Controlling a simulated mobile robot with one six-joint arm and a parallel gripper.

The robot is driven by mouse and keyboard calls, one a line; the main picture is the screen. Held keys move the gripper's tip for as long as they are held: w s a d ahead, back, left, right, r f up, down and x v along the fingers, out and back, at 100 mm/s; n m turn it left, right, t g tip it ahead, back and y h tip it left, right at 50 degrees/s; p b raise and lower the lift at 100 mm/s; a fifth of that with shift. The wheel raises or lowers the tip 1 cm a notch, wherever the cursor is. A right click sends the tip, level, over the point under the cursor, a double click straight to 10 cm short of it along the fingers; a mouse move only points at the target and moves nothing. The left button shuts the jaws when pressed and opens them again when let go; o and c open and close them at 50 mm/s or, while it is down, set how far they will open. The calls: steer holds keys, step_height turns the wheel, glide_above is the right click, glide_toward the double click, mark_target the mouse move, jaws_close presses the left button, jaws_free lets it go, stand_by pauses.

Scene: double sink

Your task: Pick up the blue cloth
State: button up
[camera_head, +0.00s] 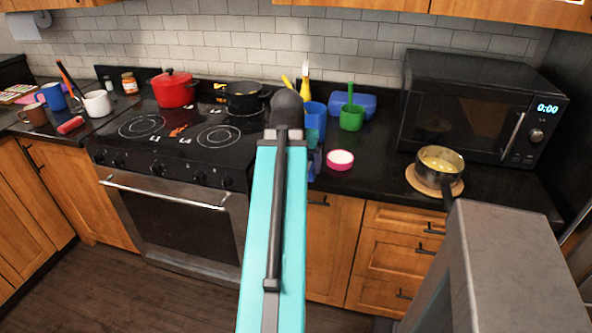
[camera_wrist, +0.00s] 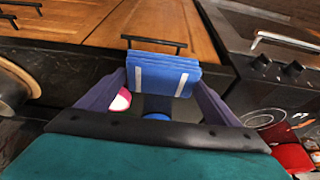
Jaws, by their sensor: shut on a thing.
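The blue cloth (camera_wrist: 163,70) is a folded, layered bundle with two whitish stripes in the wrist view. My gripper (camera_wrist: 160,86) is shut on it, with one dark purple finger at each side. The cloth appears in front of the counter edge and the wooden cabinet doors. In the head view my turquoise arm hides most of the gripper. Only a bit of blue (camera_head: 315,162) shows just right of the arm, and I cannot tell cloth from finger there.
On the counter near the arm are a blue cup (camera_head: 315,119), a green cup (camera_head: 351,118), a blue box (camera_head: 362,103) and a pink-and-white round item (camera_head: 340,160). A small pot (camera_head: 440,163) stands by the microwave (camera_head: 468,110). The stove (camera_head: 185,132) is left, with red (camera_head: 174,91) and black (camera_head: 243,98) pots.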

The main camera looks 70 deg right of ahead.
steer(key=shift+s+a+f+b, duration=0.1)
steer(key=shift+s+a+b, duration=0.2)
steer(key=shift+b, duration=0.8)
steer(key=shift+s+a+f+b, duration=0.1)
steer(key=shift+a+b, duration=0.3)
steer(key=shift+b, duration=0.65)
steer(key=shift+s+a+r+b, duration=0.2)
steer(key=shift+s+a+b, duration=0.15)
steer(key=shift+a+b, duration=0.25)
steer(key=shift+s+a+r+b, duration=0.15)
steer(key=shift+s+a+b, duration=0.2)
steer(key=shift+a+b, duration=0.25)
steer(key=shift+d, duration=0.1)
